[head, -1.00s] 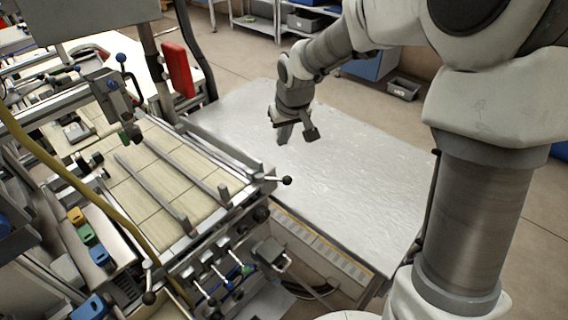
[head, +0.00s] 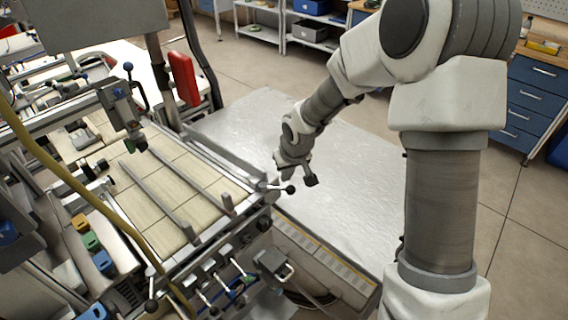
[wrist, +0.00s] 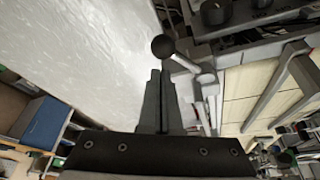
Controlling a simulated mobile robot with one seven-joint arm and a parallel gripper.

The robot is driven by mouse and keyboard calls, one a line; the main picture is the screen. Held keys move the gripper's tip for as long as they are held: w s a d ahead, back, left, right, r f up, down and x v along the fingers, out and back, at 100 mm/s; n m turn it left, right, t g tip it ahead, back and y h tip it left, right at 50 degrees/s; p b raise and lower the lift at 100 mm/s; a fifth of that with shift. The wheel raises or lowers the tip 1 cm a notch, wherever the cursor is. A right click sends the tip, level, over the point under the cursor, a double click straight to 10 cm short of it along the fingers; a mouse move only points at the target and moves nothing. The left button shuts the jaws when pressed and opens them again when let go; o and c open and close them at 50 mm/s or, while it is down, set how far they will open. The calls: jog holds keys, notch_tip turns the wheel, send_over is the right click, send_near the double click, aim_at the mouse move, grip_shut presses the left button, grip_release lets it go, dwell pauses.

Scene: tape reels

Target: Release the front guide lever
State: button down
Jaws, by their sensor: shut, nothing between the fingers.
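A short lever with a black ball knob (head: 290,189) sticks out from the near right corner of the tiled machine bed (head: 165,188); it appears to be the front guide lever. In the wrist view its ball (wrist: 163,47) is just beyond my fingertips, and its pale metal arm runs right to a pivot (wrist: 207,80). My gripper (head: 281,178) points down beside this lever. In the wrist view its fingers (wrist: 155,73) are together and empty. Whether the fingertips touch the lever cannot be told.
A bare metal table top (head: 335,185) lies right of the machine. Two grey guide bars (head: 160,200) lie on the bed. Another black-knobbed lever (head: 151,306) and several small handles are at the machine's front. A red block (head: 184,79) stands behind.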

aim_at(285, 189)
jog(key=shift+s+d+f, duration=0.1)
jog(key=shift+s+d, duration=0.05)
jog(key=shift+s, duration=0.25)
jog(key=shift+s+f+b, duration=0.1)
jog(key=shift+f+b, duration=0.05)
jog(key=shift+b, duration=0.45)
jog(key=shift+s+m+h+b, duration=0.4)
jog(key=shift+m+b, duration=0.4)
jog(key=shift+b, duration=1.3)
jog(key=m+b, duration=0.1)
jog(key=b, duration=0.1)
jog(key=s+m+b, duration=0.1)
jog(key=b, duration=0.1)
jog(key=m+h+b, duration=0.1)
jog(key=b, duration=0.1)
jog(key=shift+s+a+f+t+b, duration=0.25)
jog(key=shift+s+a+t+b, duration=0.05)
jog(key=shift+s+a, duration=0.1)
jog(key=s+a+m+h+b, duration=0.1)
jog(key=m+b, duration=0.1)
jog(key=s+a+m+h+b, duration=0.1)
jog(key=m+b, duration=0.1)
jog(key=b, duration=0.1)
jog(key=s+r+m+h+b, duration=0.1)
jog(key=m+b, duration=0.1)
jog(key=b, duration=0.1)
jog(key=shift+a+g, duration=0.4)
